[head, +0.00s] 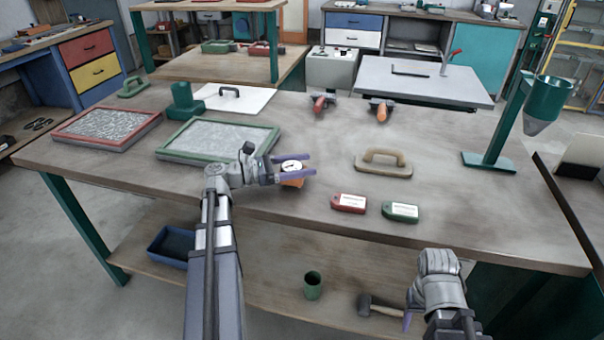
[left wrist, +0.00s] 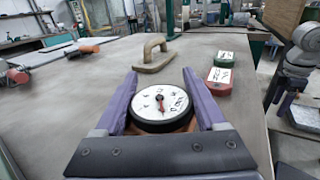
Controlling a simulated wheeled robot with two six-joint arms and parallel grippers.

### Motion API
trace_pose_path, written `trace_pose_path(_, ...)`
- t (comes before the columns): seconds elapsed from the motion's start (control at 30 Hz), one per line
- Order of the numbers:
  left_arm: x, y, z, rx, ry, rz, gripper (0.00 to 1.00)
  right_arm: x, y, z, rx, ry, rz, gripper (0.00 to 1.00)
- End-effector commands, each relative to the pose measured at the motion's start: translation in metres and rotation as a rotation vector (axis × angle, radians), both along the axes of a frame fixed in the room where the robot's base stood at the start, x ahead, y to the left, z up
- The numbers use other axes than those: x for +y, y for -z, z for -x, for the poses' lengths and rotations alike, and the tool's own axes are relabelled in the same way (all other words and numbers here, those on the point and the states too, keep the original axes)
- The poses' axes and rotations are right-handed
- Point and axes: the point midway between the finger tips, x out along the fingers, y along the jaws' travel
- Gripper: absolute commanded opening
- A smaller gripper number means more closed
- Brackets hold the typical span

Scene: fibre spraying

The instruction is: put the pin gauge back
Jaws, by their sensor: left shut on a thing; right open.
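The pin gauge (left wrist: 162,104) has a round white dial with a red needle, a black rim and an orange body below. My left gripper (head: 291,171) is shut on it, with a purple finger on each side of the dial. In the head view the pin gauge (head: 292,167) is over the front part of the workbench (head: 320,140); I cannot tell whether it touches the top. My right gripper (head: 408,320) is at the bottom of the head view, in front of the bench and empty; its fingers are mostly hidden.
A red tag (head: 348,203) and a green tag (head: 400,211) lie right of the gauge, with a wooden float (head: 384,163) behind them. Two framed trays, red (head: 107,128) and green (head: 218,140), lie left. A green funnel stand (head: 498,140) stands right. The bench centre is clear.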

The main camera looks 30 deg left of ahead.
Motion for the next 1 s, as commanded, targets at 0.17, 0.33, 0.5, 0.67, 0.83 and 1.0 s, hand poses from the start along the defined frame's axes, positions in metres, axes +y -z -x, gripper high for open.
trace_pose_path(0.17, 0.0000, 0.0026, 0.0000, -0.001, 0.000, 0.001, 0.00, 0.0000, 0.0028, 0.0000, 0.000, 0.000, 0.000, 0.59)
trace_pose_path(0.33, 0.0000, 0.0043, 0.0000, -0.001, 0.000, 0.001, 0.00, 0.0000, 0.0045, 0.0000, 0.000, 0.000, 0.000, 0.59)
trace_pose_path(0.5, 0.0000, 0.0058, 0.0000, 0.000, 0.000, 0.000, 0.81, 0.0000, 0.0058, 0.0001, 0.000, 0.000, 0.000, 0.59)
trace_pose_path(0.67, 0.0000, 0.0058, 0.0000, 0.000, 0.000, 0.000, 0.99, 0.0000, 0.0058, 0.0001, 0.000, 0.000, 0.000, 0.59)
trace_pose_path(0.83, 0.0000, 0.0058, 0.0000, 0.000, 0.000, 0.000, 1.00, 0.0000, 0.0058, 0.0001, 0.000, 0.000, 0.000, 0.59)
trace_pose_path(1.0, 0.0005, 0.0001, 0.0003, 0.000, 0.000, 0.000, 1.00, 0.0000, 0.0001, 0.0000, 0.000, 0.000, 0.000, 0.59)
